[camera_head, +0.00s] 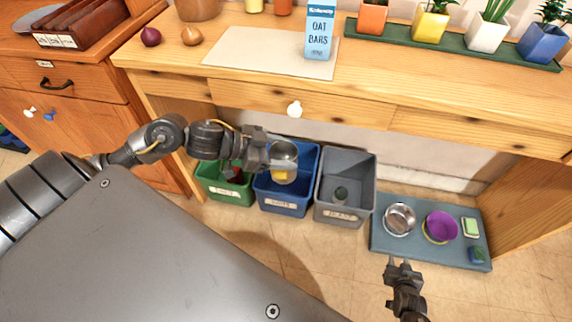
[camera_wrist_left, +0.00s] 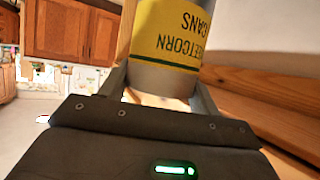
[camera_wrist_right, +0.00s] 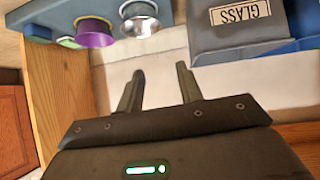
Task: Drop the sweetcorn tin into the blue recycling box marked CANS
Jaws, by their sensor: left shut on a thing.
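The sweetcorn tin (camera_head: 283,163) has a silver top and a yellow label. My left gripper (camera_head: 268,160) is shut on the tin and holds it over the blue box (camera_head: 268,198) in the head view. In the left wrist view the tin (camera_wrist_left: 170,40) sits between the fingers, its yellow label reading SWEETCORN upside down. The blue box has a label on its front, too small to read with certainty. My right gripper (camera_head: 393,262) is in front of the mat at the lower right; in the right wrist view (camera_wrist_right: 160,90) its fingers are apart and empty.
A green box (camera_head: 222,192) stands left of the blue one and a grey box (camera_head: 345,190), marked GLASS in the right wrist view, stands right. A mat (camera_head: 400,245) with a steel bowl (camera_head: 399,219) and purple bowl (camera_head: 441,226) lies further right. The wooden counter (camera_head: 250,95) overhangs behind.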

